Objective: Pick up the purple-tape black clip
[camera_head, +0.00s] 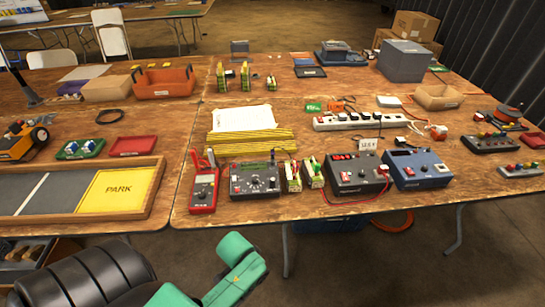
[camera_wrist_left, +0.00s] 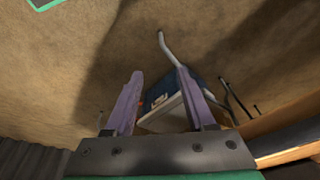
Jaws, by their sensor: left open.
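I cannot pick out the purple-tape black clip in either view; small items on the tables are too small to tell apart. My left gripper (camera_wrist_left: 160,74) is open in the left wrist view, its two purple-grey fingers apart with nothing held between them. It points toward the brown floor, away from the tabletop items. In the head view, black and green arm parts of mine show at the bottom left, but no gripper fingers. My right gripper is in neither view.
The wooden table (camera_head: 330,90) carries a red multimeter (camera_head: 204,190), a black instrument (camera_head: 254,180), a power strip (camera_head: 358,121), a grey box (camera_head: 404,60) and an orange bin (camera_head: 164,82). A tray marked PARK (camera_head: 108,192) lies left. A table edge (camera_wrist_left: 290,123) shows in the wrist view.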

